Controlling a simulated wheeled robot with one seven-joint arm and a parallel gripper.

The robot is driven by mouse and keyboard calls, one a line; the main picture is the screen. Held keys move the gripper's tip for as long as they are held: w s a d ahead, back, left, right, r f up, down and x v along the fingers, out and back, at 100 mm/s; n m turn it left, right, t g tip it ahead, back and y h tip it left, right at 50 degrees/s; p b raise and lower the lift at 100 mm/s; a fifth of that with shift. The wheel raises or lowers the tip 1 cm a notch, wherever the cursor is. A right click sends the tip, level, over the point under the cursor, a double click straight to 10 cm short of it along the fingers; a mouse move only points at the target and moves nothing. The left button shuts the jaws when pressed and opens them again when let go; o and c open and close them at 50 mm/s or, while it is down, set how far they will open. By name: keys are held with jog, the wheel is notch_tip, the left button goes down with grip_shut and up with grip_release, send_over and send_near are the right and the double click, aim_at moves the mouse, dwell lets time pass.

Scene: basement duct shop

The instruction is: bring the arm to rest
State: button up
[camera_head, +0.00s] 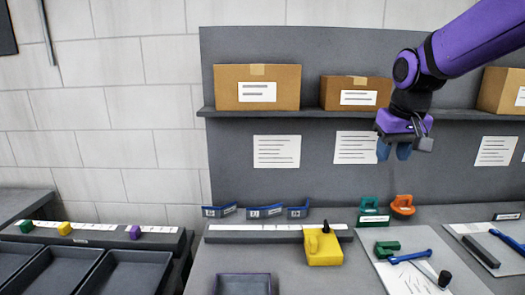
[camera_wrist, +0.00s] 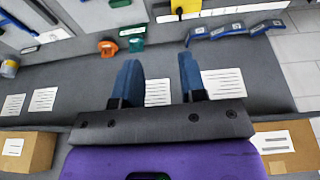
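My purple arm reaches in from the upper right of the head view. My gripper (camera_head: 394,151) hangs in front of the grey back panel, just below shelf height and above the bench. In the wrist view my gripper (camera_wrist: 158,82) shows two blue fingers spread apart. Nothing is between them; only the panel and a paper sheet show behind the gap. The gripper touches nothing that I can see.
Cardboard boxes (camera_head: 257,87) stand on the shelf (camera_head: 300,113) close to my arm. On the bench below are a yellow block-like tool (camera_head: 323,248), a green clamp (camera_head: 373,213), an orange clamp (camera_head: 403,205) and a blue hammer (camera_head: 410,257). Dark trays (camera_head: 128,273) lie at left.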

jog(key=s+d+t, duration=0.2)
jog(key=s, duration=2.1)
jog(key=shift+s+r, duration=0.2)
jog(key=shift+s, duration=0.15)
